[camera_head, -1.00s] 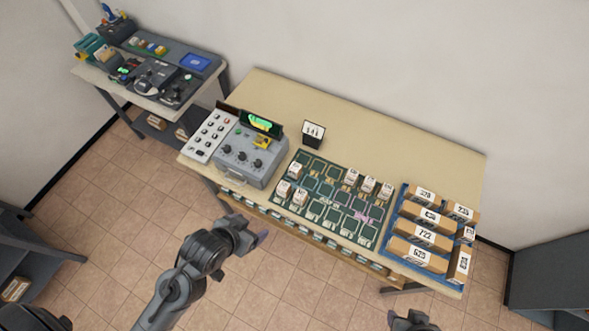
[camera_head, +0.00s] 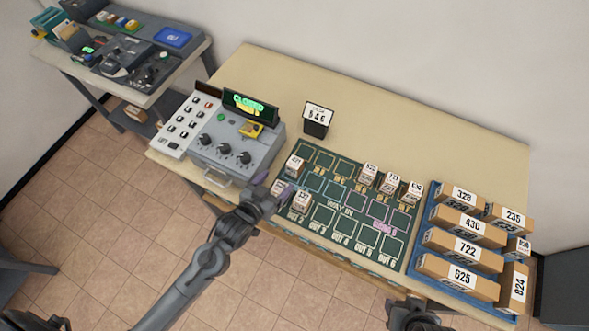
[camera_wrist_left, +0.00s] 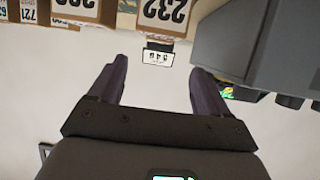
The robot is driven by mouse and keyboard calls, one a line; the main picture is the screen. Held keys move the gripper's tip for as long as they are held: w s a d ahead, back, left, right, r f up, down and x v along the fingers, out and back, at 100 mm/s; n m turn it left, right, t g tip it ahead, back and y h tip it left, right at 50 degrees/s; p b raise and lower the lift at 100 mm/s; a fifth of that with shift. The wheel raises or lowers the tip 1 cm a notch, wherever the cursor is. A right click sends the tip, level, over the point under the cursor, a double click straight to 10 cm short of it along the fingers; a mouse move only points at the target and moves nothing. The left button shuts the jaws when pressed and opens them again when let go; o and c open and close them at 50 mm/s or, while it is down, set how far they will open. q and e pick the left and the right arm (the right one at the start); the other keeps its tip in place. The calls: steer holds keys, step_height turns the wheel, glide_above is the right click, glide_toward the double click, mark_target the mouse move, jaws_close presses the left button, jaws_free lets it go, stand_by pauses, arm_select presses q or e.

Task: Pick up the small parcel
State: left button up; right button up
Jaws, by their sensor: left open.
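Several small brown parcels with white number labels stand on the green grid mat (camera_head: 322,213). Three are at its left side: a rear one (camera_head: 294,165), a middle one (camera_head: 281,189) and a front one (camera_head: 300,201). My left gripper (camera_head: 272,188) is open and empty at the mat's left edge, close beside the middle parcel. In the left wrist view, which is upside down, the open fingers (camera_wrist_left: 155,75) point toward a parcel labelled 232 (camera_wrist_left: 163,14), with a visible gap. My right gripper (camera_head: 410,318) is only partly in view at the bottom edge; its jaws cannot be made out.
A grey control box (camera_head: 235,148) with knobs and a lit display stands left of the mat. A black holder with a number card (camera_head: 317,119) is behind it. A blue tray (camera_head: 411,262) of larger parcels is at right. The table's back strip is clear.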

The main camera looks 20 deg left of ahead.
mark_target(294, 164)
arm_select(q)
steer(key=x, duration=0.3)
steer(key=shift+w, duration=0.45)
steer(key=shift+f+x, duration=0.2)
steer(key=shift+x, duration=2.85)
steer(key=shift+s+d, duration=0.1)
steer(key=shift+s, duration=0.05)
steer(key=c, duration=1.2)
steer(key=shift+r, duration=0.1)
